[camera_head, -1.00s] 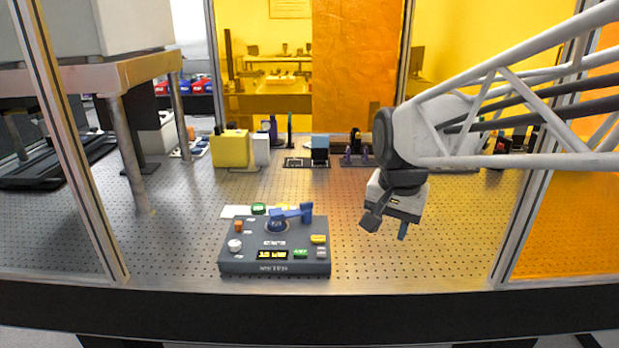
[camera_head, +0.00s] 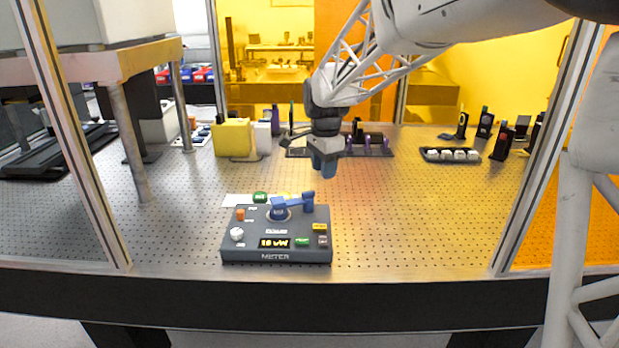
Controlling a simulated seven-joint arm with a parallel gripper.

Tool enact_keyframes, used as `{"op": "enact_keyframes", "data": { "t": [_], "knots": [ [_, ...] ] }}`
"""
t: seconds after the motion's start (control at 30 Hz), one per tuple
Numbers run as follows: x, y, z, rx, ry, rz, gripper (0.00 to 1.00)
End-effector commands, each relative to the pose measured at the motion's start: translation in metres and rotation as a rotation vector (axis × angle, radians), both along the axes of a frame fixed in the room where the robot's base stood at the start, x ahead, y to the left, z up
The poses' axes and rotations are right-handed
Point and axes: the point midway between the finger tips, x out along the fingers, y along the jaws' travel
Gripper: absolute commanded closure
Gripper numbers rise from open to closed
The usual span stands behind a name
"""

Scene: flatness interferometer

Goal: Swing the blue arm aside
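The blue arm (camera_head: 295,204) sits on top of the grey meter box (camera_head: 276,255). It runs from a round blue hub on the left to a raised blue end at the right, near the box's back right. My gripper (camera_head: 323,168) hangs pointing down, above and behind the blue arm's right end, apart from it. Its fingers are seen small and dark blue against the background, and the gap between them is not clear.
The box also bears a white knob (camera_head: 237,234), several coloured buttons and a lit display (camera_head: 274,243). A yellow block (camera_head: 231,137) stands behind at the left. A black tray (camera_head: 450,155) lies at the back right. The perforated table (camera_head: 420,220) is clear right of the box.

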Motion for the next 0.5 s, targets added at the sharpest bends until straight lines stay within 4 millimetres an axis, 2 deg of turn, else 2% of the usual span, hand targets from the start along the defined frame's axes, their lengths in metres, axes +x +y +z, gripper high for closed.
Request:
{"op": "enact_keyframes", "data": {
  "t": [0.03,0.2,0.33,0.5],
  "knots": [
    [0.012,0.009,-0.006,-0.001,0.007,-0.025,0.61],
    [0.040,0.029,-0.019,-0.002,0.023,-0.109,0.61],
    [0.053,0.038,-0.025,-0.002,0.030,-0.149,0.61],
    [0.058,0.043,-0.028,-0.003,0.032,-0.169,0.61]
  ]
}}
